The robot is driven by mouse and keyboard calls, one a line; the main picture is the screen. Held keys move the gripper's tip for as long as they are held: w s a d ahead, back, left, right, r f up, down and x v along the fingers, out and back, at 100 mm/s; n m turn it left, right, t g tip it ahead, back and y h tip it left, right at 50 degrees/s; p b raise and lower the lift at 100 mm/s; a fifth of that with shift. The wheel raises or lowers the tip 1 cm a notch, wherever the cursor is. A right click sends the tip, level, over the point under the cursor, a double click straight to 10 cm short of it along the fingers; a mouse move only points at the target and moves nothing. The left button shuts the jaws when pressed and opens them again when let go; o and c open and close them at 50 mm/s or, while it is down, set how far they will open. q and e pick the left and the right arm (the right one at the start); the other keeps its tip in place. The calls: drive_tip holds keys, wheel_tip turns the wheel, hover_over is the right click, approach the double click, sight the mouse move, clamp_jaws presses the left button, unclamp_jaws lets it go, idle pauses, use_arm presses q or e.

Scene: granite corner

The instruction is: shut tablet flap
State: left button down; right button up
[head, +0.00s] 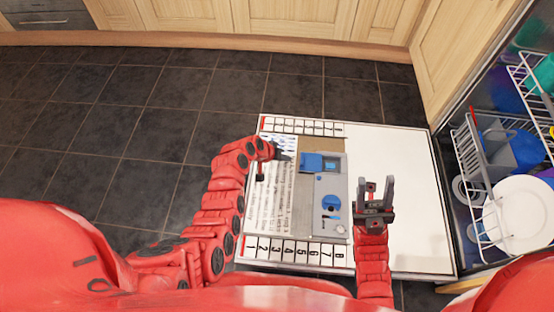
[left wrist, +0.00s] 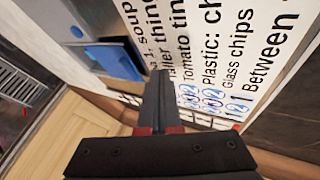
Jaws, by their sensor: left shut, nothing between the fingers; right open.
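The tablet flap (head: 312,162) is a small blue plate on the grey dispenser (head: 307,215), which is set in the lowered dishwasher door. A smaller blue patch shows just right of it; I cannot tell the flap's exact angle. In the left wrist view the blue flap (left wrist: 115,60) is at upper left, beyond the fingertips. My left gripper (head: 284,156) is shut and empty, just left of the flap, apparently a little apart from it. In the left wrist view its fingers (left wrist: 164,95) are together. My right gripper (head: 380,190) is open and empty, right of the dispenser.
The door (head: 395,160) lies flat, with a printed text panel (head: 272,195) on its left part and bare white on its right. A round blue cap (head: 331,203) sits lower on the dispenser. A loaded dish rack (head: 480,185) stands at right. Dark floor is clear at left.

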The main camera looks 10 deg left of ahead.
sight(310, 161)
use_arm(q)
drive_tip(key=shift+d+r+b, duration=0.1)
drive_tip(key=shift+d+b, duration=0.3)
drive_tip(key=shift+d, duration=1.3)
drive_tip(key=d+p, duration=0.2)
drive_tip(key=d, duration=0.1)
drive_tip(key=shift+s+d+r, duration=0.1)
drive_tip(key=shift+s+d, duration=0.05)
drive_tip(key=shift+d, duration=0.45)
